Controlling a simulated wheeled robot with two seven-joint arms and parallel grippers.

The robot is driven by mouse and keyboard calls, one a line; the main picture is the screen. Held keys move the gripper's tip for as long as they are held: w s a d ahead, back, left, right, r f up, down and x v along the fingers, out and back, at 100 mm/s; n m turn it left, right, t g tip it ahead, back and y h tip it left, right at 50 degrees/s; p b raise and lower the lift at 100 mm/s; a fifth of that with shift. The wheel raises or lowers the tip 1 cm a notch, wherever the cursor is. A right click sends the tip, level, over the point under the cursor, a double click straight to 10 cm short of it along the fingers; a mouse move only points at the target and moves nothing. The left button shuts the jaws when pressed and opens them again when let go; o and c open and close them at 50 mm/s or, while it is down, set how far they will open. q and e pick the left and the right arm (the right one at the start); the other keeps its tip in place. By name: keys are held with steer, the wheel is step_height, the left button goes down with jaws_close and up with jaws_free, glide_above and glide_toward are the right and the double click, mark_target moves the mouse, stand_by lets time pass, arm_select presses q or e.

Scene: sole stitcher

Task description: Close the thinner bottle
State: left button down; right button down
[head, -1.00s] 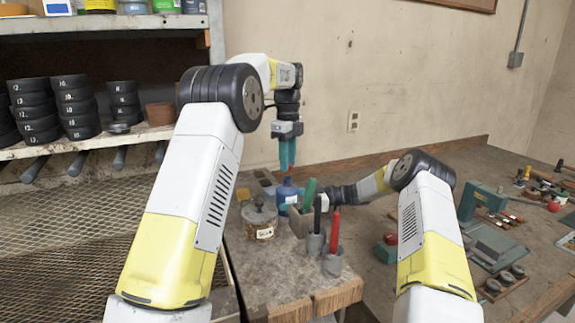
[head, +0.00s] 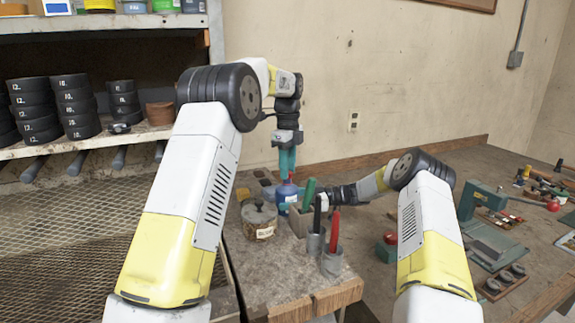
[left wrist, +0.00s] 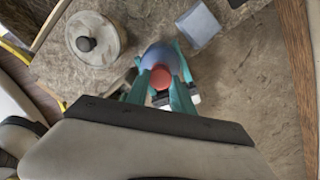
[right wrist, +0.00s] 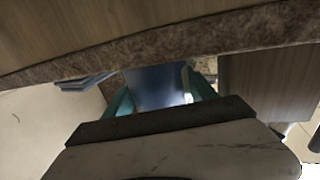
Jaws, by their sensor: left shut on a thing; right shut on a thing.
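The blue bottle (head: 286,196) stands upright on the stone-topped bench and also shows in the left wrist view (left wrist: 160,55) and the right wrist view (right wrist: 155,86). My left gripper (head: 287,172) points straight down over the bottle, shut on a small red cap (left wrist: 160,78). The cap is at the bottle's mouth; whether it is seated cannot be told. My right gripper (head: 300,205) reaches in low from the right and is shut on the bottle's body. Its fingertips are partly hidden in the head view by the holder in front.
A lidded pot (head: 259,219) stands left of the bottle. A shelf of black rolls (head: 75,105) is at left.

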arm_select(q)
steer(key=shift+f, duration=0.6)
stand_by(0.6)
steer(key=m, duration=0.6)
steer(key=shift+a, duration=0.1)
steer(key=m, duration=1)
steer(key=c, duration=1.1)
jaws_free()
steer(key=shift+r, duration=2.2)
